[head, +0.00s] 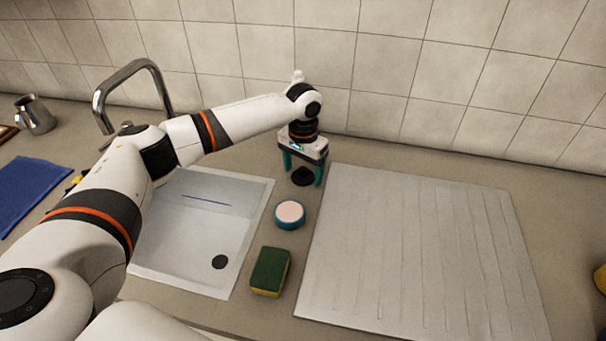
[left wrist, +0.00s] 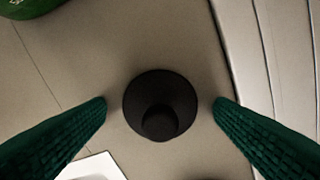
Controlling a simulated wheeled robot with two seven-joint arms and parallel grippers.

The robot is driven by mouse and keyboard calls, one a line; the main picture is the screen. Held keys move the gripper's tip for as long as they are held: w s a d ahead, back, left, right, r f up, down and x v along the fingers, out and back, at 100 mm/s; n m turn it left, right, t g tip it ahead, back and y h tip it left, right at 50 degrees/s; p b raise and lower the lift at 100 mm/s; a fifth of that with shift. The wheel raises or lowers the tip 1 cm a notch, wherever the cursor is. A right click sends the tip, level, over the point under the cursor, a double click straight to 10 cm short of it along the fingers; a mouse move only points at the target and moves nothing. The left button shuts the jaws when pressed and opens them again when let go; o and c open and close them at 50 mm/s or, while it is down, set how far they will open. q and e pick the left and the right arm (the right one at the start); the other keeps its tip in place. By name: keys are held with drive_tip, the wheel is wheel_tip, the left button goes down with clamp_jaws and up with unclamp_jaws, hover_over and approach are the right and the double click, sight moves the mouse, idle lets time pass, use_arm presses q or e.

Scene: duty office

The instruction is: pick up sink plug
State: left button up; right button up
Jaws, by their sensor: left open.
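The sink plug is a black round disc with a small knob on top. In the left wrist view the sink plug (left wrist: 160,104) lies on the counter, centred between my two green fingers. In the head view the sink plug (head: 302,177) shows between the fingertips, on the strip between sink and drainboard. My left gripper (head: 304,179) is open and points down over it, one finger on each side. In the left wrist view the left gripper's fingertips (left wrist: 160,102) stand apart from the plug with a gap on both sides. My right gripper is not in view.
The sink basin (head: 187,253) lies left, with a chrome faucet (head: 135,72) behind it. A round teal tin (head: 290,215) and a green sponge (head: 270,271) sit in front of the plug. A ridged metal drainboard (head: 400,255) is close on the right. The tiled wall (head: 400,60) is behind.

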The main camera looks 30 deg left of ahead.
use_arm(q)
drive_tip(key=shift+c, duration=0.6)
drive_tip(key=c, duration=0.9)
drive_tip(key=shift+r, duration=0.1)
